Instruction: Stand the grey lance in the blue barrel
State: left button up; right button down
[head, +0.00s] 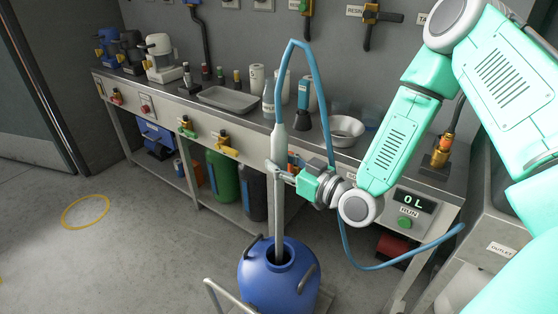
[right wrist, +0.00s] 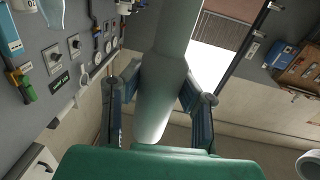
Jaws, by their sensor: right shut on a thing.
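The grey lance (head: 279,210) hangs nearly upright over the blue barrel (head: 265,285), with a blue hose (head: 306,52) looping from its top. Its lower end shows at the barrel's dark round opening; how deep it reaches is hidden. My right gripper (head: 281,173) is shut on the lance below its thicker light-grey upper part. In the right wrist view the lance (right wrist: 158,95) passes between the two fingers. My left gripper is not in view.
A steel workbench (head: 232,120) with bottles, a tray (head: 225,98) and a bowl (head: 346,131) runs behind the lance. The hose trails right past a display box (head: 408,208). A metal handle rail (head: 222,296) stands left of the barrel. The floor at left is clear around a yellow ring (head: 86,212).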

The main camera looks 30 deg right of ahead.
aim_at(280, 238)
jog(key=shift+f+b, duration=8.35)
jog(key=shift+f, duration=2.8)
jog(key=shift+f+b, duration=0.7)
jog(key=shift+f, duration=2.15)
jog(key=c, duration=1.1)
grip_release()
jog(key=shift+c, duration=0.2)
jog(key=shift+s+f, duration=0.1)
jog(key=v, duration=1.1)
jog(key=shift+s+d, duration=0.2)
jog(key=shift+s, duration=0.15)
